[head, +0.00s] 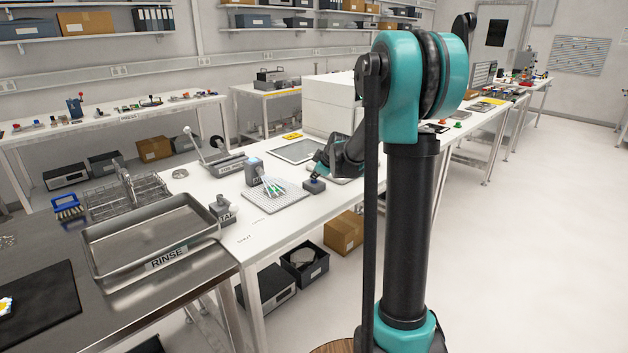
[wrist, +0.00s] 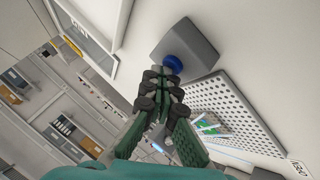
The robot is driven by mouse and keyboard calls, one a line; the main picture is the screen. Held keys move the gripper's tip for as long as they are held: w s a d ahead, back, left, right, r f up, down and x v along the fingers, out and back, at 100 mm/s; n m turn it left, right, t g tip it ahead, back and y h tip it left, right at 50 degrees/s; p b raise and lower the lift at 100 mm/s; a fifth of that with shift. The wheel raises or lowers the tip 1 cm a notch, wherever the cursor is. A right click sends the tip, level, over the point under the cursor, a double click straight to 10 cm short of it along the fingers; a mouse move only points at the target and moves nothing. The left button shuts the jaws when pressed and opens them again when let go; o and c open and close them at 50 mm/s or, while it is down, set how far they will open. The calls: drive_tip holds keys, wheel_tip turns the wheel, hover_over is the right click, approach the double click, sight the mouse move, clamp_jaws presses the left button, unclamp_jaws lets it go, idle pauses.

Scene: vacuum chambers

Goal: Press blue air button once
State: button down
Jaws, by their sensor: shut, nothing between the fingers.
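The blue air button (wrist: 173,63) is a round blue cap on a grey box (wrist: 188,42) in the upper middle of the wrist view. In the head view, the small dark grey box (head: 314,188) stands on the white bench below my gripper (head: 319,170). In the wrist view, my gripper (wrist: 160,74) is shut and empty, with its fingertips pointing at the button. The tips overlap the button's lower edge in the picture. I cannot tell whether they touch it or stop just short.
A perforated plate (head: 293,203) with a green item lies left of the button box, beside a grey device (head: 253,172). A flat tray (head: 297,151) lies behind. A lever unit (head: 215,163) and a RINSE tray (head: 150,262) are further left. The bench's front edge is close.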

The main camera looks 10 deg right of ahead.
sight(315, 181)
drive_tip(key=shift+r, duration=0.95)
drive_tip(key=shift+r, duration=2.55)
drive_tip(key=s+d+f+m+g+h, duration=0.1)
drive_tip(key=s+f+m, duration=0.3)
drive_tip(key=s, duration=0.9)
drive_tip(key=s+d+f+m+g+h, duration=0.1)
drive_tip(key=s+f+m, duration=0.3)
drive_tip(key=s+f, duration=0.4)
drive_tip(key=s+d+f+m+g, duration=0.2)
drive_tip(key=s+f+m, duration=0.2)
drive_tip(key=s, duration=1.6)
wheel_tip(315, 181, down, 3)
drive_tip(key=shift+r+m+g+h, duration=0.1)
drive_tip(key=shift+m+g+h, duration=0.2)
drive_tip(key=shift+h, duration=0.1)
